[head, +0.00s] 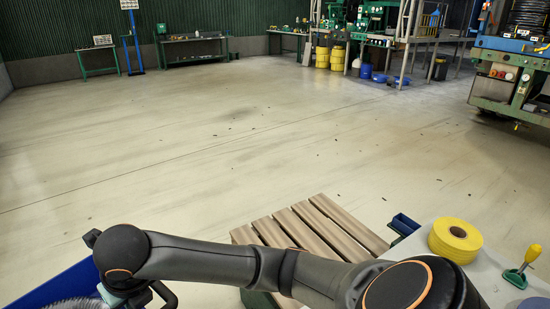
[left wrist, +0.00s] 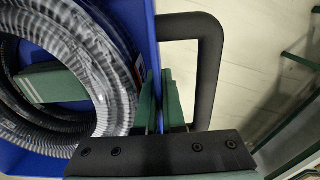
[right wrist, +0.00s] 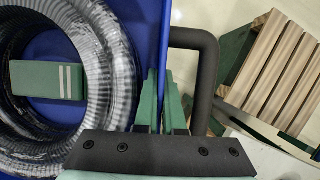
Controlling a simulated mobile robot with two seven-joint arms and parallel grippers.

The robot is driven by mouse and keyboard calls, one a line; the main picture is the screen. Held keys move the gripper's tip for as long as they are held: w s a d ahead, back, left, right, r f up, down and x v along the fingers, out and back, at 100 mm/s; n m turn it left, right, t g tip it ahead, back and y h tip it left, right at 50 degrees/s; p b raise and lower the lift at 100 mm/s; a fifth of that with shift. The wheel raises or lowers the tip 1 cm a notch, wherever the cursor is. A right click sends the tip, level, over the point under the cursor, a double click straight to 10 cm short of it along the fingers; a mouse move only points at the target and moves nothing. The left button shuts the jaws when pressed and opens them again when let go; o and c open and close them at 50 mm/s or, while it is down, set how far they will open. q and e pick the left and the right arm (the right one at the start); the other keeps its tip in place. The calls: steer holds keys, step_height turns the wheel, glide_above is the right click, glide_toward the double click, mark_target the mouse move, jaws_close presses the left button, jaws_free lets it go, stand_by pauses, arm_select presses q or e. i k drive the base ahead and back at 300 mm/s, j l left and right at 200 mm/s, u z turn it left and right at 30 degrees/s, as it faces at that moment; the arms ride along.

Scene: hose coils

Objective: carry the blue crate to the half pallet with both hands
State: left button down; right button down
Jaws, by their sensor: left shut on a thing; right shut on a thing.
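The blue crate (head: 58,287) shows only in part at the bottom left of the head view. A grey ribbed hose coil (right wrist: 100,60) lies in it. My right gripper (right wrist: 157,100) is shut on one crate wall, with a green pad on each side. My left gripper (left wrist: 160,100) is shut on a crate wall in the same way in the left wrist view; it is out of the head view. The half pallet (head: 310,236), with wooden slats, is at the bottom middle, right of the crate. My right arm crosses in front of its near part.
A table (head: 492,273) with a yellow reel (head: 455,240) and a yellow-and-green tool (head: 522,266) stands right of the pallet. A small blue bin (head: 403,225) is beside it. Open floor lies beyond. Benches and yellow drums (head: 337,58) stand at the back.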

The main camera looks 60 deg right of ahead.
mark_target(290, 236)
steer(key=u, duration=1.15)
steer(key=i+z, duration=0.45)
steer(key=i+l+z, duration=0.1)
steer(key=i+z, duration=0.35)
steer(key=z, duration=0.25)
steer(key=i+z, duration=0.65)
steer(key=i, duration=0.15)
steer(key=i+j+z, duration=0.2)
steer(key=i, duration=1)
steer(key=l, duration=0.15)
